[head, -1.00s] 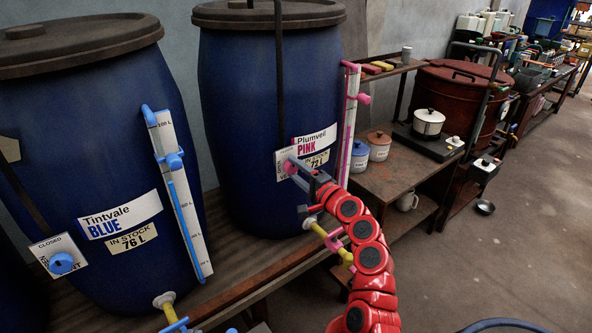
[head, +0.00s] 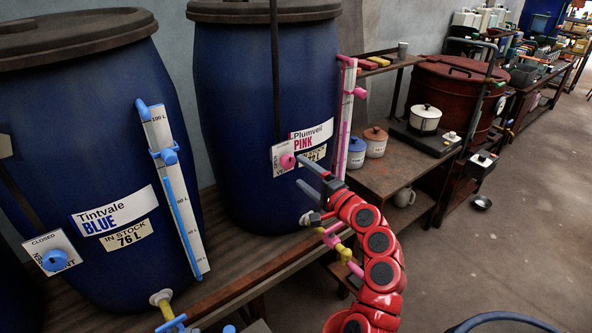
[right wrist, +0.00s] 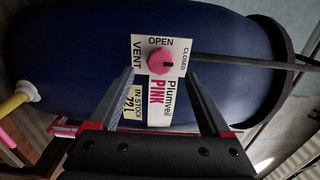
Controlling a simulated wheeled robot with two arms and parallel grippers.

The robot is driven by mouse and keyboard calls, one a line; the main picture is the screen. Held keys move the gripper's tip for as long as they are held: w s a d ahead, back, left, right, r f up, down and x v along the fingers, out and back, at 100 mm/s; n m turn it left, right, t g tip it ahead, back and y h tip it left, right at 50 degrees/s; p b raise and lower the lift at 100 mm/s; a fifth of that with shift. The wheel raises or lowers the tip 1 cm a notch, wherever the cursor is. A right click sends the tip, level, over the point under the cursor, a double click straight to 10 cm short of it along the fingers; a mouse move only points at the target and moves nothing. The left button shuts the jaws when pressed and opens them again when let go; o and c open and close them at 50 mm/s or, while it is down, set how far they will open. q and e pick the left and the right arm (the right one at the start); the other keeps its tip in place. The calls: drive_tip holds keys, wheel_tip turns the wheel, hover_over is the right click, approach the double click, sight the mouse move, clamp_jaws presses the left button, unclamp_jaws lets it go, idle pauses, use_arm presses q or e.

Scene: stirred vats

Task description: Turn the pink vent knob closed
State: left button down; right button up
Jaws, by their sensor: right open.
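The pink vent knob (head: 287,161) sits on a white label plate on the front of the Plumveil PINK vat (head: 235,120). In the right wrist view the knob (right wrist: 161,61) shows whole, and its dark mark lies on the side of the word CLOSED. My right gripper (head: 304,172) is open and empty. Its fingers point at the vat, a little to the right of the knob and apart from it. In the right wrist view the two fingers (right wrist: 159,75) stand on either side below the knob. My left gripper is not in view.
The Tintvale BLUE vat (head: 90,130) with its blue knob (head: 55,260) stands at the left. A pink sight gauge (head: 345,110) is on the pink vat's right side, and a yellow and pink tap (head: 340,250) is low beside my right arm. A dark rod hangs above the knob.

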drive_tip(key=b+v, duration=0.2)
drive_tip(key=v, duration=1)
